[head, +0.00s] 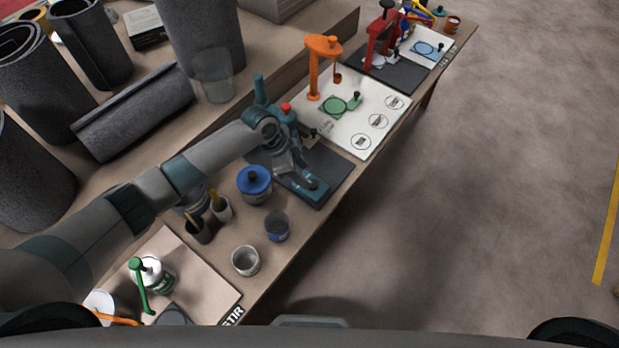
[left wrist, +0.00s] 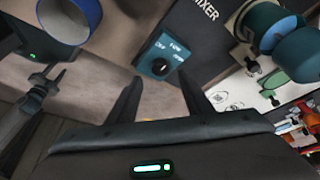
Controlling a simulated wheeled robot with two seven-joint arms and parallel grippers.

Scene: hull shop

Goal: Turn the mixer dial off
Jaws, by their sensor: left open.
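The mixer dial (left wrist: 160,65) is a dark round knob on a small teal box (left wrist: 165,52), with white setting labels around it. I cannot make out which label it points to. The teal box also shows in the head view (head: 319,192), at the front of a dark mat. My left gripper (left wrist: 158,84) is open and empty, its two fingers apart on either side below the dial, not closed on it. In the head view my left gripper (head: 301,174) reaches down over the mat by the box and partly hides it.
A white board (head: 362,120) with an orange stand (head: 322,65) lies beyond. Floor to the right is clear.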

